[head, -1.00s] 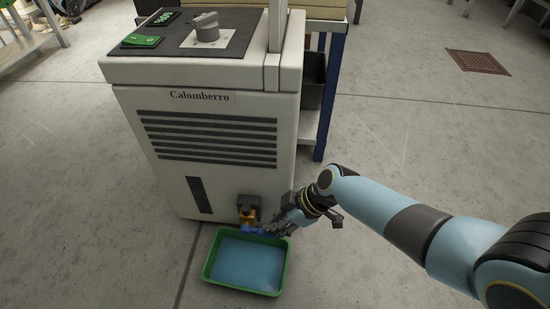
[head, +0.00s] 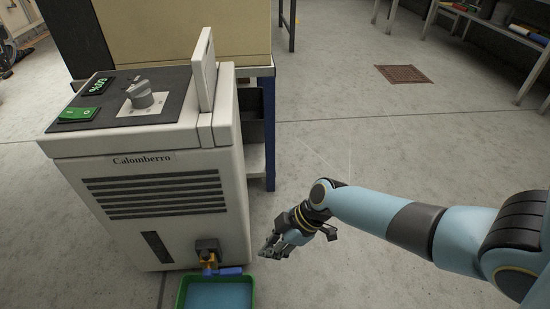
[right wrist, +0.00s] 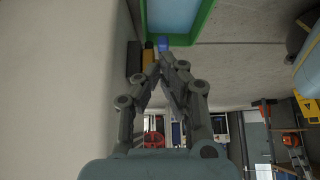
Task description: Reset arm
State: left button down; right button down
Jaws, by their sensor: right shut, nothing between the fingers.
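My right arm comes in from the right in the head view. Its gripper (head: 270,250) is shut and empty, just right of the drain valve (head: 208,258) on the front of the Calomberro machine (head: 158,195). The valve has an orange body and a blue handle (head: 230,271). In the right wrist view the closed fingers (right wrist: 168,62) point toward the blue handle (right wrist: 162,43), with the orange valve body (right wrist: 149,56) beside it. I cannot tell from that view whether they touch; in the head view they look apart. My left gripper is not in view.
A green tray (head: 180,297) holding blue liquid stands on the floor below the valve. A blue-legged bench (head: 270,150) stands behind the machine. The floor (head: 350,150) right of the machine is clear, with a drain grate (head: 403,74) farther back.

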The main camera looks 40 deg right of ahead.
jog(key=shift+s+d+r, duration=0.1)
jog(key=shift+s+d, duration=0.15)
jog(key=shift+d, duration=0.15)
